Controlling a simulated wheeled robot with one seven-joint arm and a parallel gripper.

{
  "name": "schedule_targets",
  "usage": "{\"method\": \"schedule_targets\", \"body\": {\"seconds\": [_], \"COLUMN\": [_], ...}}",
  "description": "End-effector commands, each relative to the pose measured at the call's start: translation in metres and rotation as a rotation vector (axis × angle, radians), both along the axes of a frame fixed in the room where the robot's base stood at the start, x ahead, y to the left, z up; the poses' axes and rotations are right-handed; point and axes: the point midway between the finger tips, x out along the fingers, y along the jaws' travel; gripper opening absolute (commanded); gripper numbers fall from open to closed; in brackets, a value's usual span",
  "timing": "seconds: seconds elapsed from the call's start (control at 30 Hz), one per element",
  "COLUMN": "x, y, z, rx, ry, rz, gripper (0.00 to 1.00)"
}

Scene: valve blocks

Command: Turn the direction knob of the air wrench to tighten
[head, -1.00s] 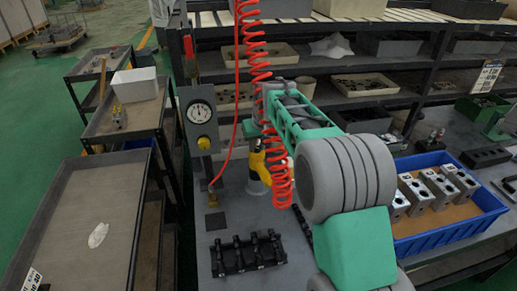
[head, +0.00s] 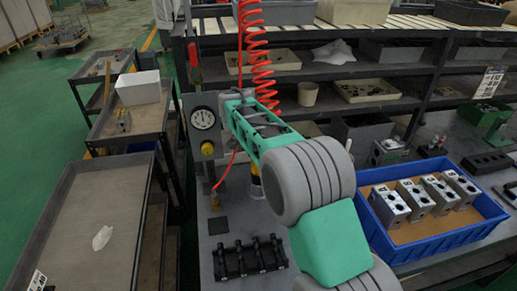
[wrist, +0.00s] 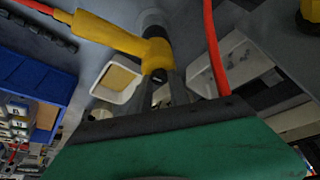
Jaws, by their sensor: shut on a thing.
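The air wrench (wrist: 110,36) shows in the wrist view as a yellow body with a dark grey section, and a red hose joins its left end. My gripper (wrist: 160,84) has its two grey fingers at the wrench's lower end. The fingers are shut on a small dark part there, the direction knob (wrist: 158,75). Its exact angle is too small to read. In the head view my arm hides the gripper and most of the wrench; only a bit of yellow wrench (head: 255,168) shows beside my arm.
A coiled red hose (head: 262,60) hangs behind my arm. A gauge box (head: 203,122) stands left of it. A black rack (head: 248,258) lies on the bench in front. A blue crate (head: 440,245) with metal valve blocks stands at the right. Shelves with bins are behind.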

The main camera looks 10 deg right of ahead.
Motion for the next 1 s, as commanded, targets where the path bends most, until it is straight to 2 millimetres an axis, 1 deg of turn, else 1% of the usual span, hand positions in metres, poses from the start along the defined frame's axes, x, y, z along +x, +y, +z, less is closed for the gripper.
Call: {"method": "schedule_targets", "body": {"seconds": [0.2, 0.53, 0.57, 0.6, 0.83, 1.0], "x": [0.0006, 0.0005, 0.0005, 0.0005, 0.0004, 0.0002], "y": [0.0005, 0.0003, 0.0002, 0.0003, 0.0002, 0.0002], "z": [0.0008, 0.0005, 0.0006, 0.0005, 0.0002, 0.0000], "rx": [0.000, 0.001, 0.001, 0.001, 0.000, 0.000], "ry": [-0.001, -0.002, -0.002, -0.002, 0.000, 0.000], "rz": [-0.029, -0.030, -0.030, -0.030, -0.029, -0.029], "gripper": [0.00, 0.00, 0.23, 0.27, 0.45, 0.45]}}
